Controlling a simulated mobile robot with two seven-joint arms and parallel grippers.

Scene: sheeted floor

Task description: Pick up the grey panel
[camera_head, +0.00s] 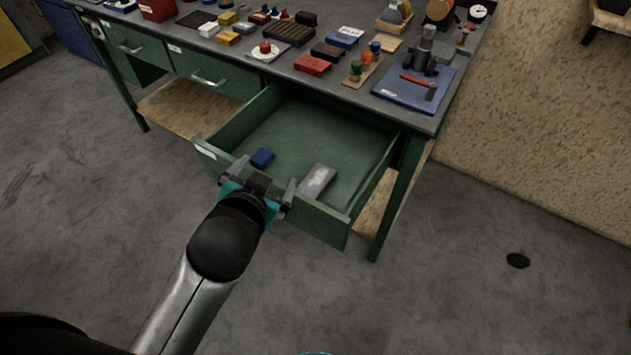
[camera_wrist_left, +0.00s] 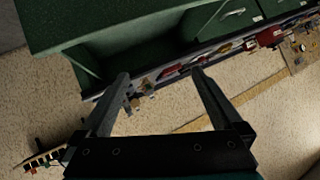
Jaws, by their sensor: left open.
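A light grey block-like piece, which looks like the grey panel (camera_head: 316,182), lies in the open green drawer (camera_head: 365,180), near its front right. A small blue block (camera_head: 262,158) lies in the same drawer to its left. My left gripper (camera_head: 264,177) is at the drawer's front edge, left of the grey panel, apart from it and empty. In the left wrist view its two fingers (camera_wrist_left: 161,75) are spread with nothing between them. The grey panel cannot be made out in that view. My right gripper is not in view.
The workbench top (camera_head: 335,85) above the drawer holds many small items, with a blue mat (camera_head: 405,97) carrying a red-handled hammer at right. Drawer walls surround the panel. Open concrete floor (camera_head: 420,290) lies in front, with a dark round spot (camera_head: 518,261) at right.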

